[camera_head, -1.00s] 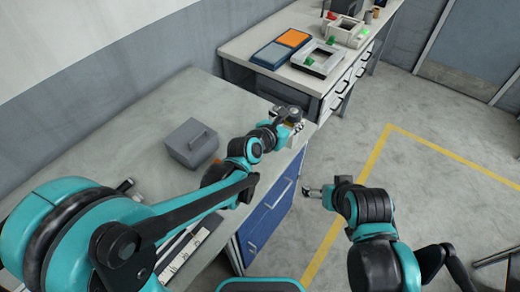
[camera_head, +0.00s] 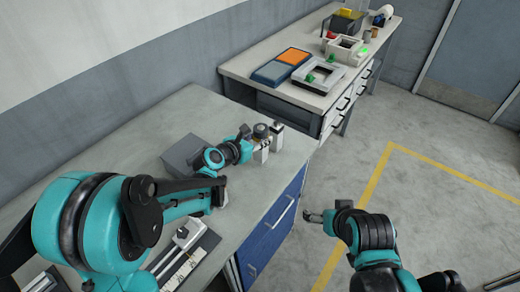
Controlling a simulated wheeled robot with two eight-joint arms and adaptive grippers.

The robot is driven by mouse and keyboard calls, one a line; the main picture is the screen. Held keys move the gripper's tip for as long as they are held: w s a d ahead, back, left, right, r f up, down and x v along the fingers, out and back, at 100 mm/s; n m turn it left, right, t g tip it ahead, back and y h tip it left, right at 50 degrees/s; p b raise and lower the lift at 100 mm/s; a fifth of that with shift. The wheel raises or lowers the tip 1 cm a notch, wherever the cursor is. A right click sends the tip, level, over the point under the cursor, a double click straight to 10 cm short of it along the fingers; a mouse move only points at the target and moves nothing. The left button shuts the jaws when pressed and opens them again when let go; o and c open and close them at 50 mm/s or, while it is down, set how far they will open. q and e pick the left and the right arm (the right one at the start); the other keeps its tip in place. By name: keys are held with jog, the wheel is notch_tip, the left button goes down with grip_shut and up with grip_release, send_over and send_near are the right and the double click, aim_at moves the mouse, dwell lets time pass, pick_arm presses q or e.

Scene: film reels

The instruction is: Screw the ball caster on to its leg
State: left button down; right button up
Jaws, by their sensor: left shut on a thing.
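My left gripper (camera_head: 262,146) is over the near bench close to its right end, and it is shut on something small. A dark round piece (camera_head: 261,130) shows at its fingers. It may be the ball caster, but it is too small to be sure. A small upright pale block with a dark top (camera_head: 278,138) stands just to the right of the gripper; I cannot tell if it is the leg or whether they touch. My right gripper (camera_head: 314,216) hangs over the floor, right of the bench, apart from these things; its jaws are too small to read.
A grey box (camera_head: 180,153) stands on the near bench (camera_head: 130,150), partly behind my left arm. A tray with pale parts (camera_head: 186,256) lies at the near edge. The far bench holds a blue and orange tray (camera_head: 281,66) and a grey frame (camera_head: 318,75). The floor at right is clear.

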aim_at(260, 157)
dwell(0.3)
pick_arm(q)
jog(key=shift+f+b, duration=0.95)
jog(key=shift+f, duration=1.05)
jog(key=shift+f, duration=0.15)
jog(key=c, duration=1.1)
grip_release()
jog(key=shift+o, duration=0.2)
